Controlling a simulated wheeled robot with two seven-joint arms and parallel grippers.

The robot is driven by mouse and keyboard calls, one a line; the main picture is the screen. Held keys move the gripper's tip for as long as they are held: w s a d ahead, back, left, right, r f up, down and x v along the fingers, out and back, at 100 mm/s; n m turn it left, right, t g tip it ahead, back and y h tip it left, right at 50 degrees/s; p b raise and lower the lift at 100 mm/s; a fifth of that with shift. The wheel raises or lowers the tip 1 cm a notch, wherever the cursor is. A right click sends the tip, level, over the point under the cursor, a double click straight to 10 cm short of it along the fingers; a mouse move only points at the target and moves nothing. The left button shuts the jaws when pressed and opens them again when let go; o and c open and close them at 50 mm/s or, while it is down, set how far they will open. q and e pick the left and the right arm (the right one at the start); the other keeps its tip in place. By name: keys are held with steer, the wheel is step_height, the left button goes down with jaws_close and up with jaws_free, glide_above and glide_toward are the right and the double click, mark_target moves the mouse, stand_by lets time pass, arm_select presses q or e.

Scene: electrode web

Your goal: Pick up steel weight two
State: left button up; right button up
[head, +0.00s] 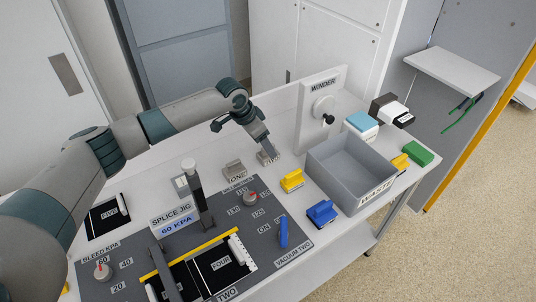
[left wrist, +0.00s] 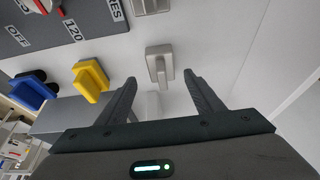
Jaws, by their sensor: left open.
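Steel weight two (head: 269,157) is a small grey block marked TWO, standing on the white table. It also shows in the left wrist view (left wrist: 158,62) as a grey block with a bar handle, ahead of my fingertips. My left gripper (head: 263,143) points down just above it in the head view, partly hiding it. In the left wrist view the gripper's fingers (left wrist: 160,82) are apart with nothing held between them. The weight marked ONE (head: 235,171) stands to the left, partly seen in the left wrist view (left wrist: 150,5). My right gripper is not in view.
A yellow clamp (head: 291,181) and a blue clamp (head: 322,213) stand to the right of the dark splice jig board (head: 165,262). The grey waste bin (head: 362,193) is further right. The winder panel (head: 327,95) rises behind the weights.

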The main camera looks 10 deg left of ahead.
arm_select(q)
steer(key=shift+w+d+f+p, duration=0.2)
steer(key=shift+w+f+p, duration=0.1)
steer(key=shift+f+p, duration=0.2)
steer(key=p+x, duration=0.1)
steer(key=x, duration=0.1)
steer(key=shift+w+d+f, duration=0.1)
steer(key=shift+w+f, duration=0.15)
steer(key=shift+f, duration=0.1)
steer(key=shift+w+d+f, duration=0.1)
steer(key=shift+f, duration=0.4)
steer(key=shift+r, duration=0.1)
steer(key=c, duration=1.5)
